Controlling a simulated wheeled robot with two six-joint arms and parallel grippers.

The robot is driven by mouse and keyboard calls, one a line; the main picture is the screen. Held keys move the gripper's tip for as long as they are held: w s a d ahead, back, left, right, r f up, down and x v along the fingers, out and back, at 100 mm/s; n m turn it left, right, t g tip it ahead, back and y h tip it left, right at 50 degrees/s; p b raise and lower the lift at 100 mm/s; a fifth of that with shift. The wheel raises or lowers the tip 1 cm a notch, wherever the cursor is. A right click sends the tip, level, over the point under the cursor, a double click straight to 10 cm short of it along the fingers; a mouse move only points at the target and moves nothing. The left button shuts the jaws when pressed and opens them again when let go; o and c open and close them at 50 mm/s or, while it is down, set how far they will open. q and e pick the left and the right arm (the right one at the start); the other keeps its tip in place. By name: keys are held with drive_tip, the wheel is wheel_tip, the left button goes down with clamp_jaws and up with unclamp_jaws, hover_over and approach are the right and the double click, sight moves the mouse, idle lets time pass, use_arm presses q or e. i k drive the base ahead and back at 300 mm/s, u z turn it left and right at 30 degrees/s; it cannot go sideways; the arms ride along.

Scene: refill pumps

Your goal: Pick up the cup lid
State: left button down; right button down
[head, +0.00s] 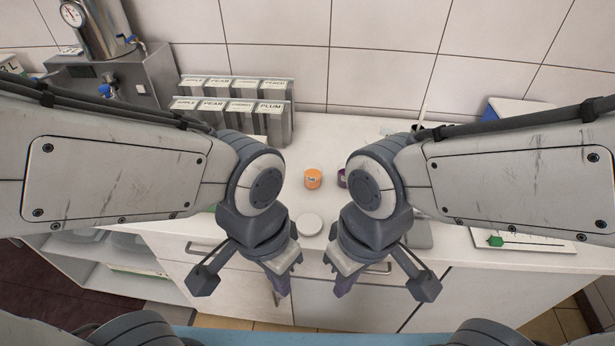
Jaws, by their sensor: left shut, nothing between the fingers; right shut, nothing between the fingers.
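A round white disc, which looks like the cup lid (309,224), lies flat on the white counter near its front edge. My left gripper (284,288) is shut and empty, in front of the counter and a little left of the lid. My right gripper (338,290) is shut and empty, in front of the counter and a little right of the lid. Neither gripper touches the lid. An orange jar (313,179) stands on the counter behind the lid. A dark purple jar (342,177) beside it is partly hidden by my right arm.
Labelled grey dispensers (272,122) stand in two rows at the back left, near a steel machine with a gauge (72,14). A white board with a green piece (495,241) lies at the right. The counter (330,130) is clear behind the jars.

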sight(306, 224)
drive_tip(key=u, duration=0.5)
drive_tip(key=k, duration=1.1)
drive_tip(key=z, duration=0.7)
drive_tip(key=i, duration=1.35)
drive_tip(key=u, duration=0.1)
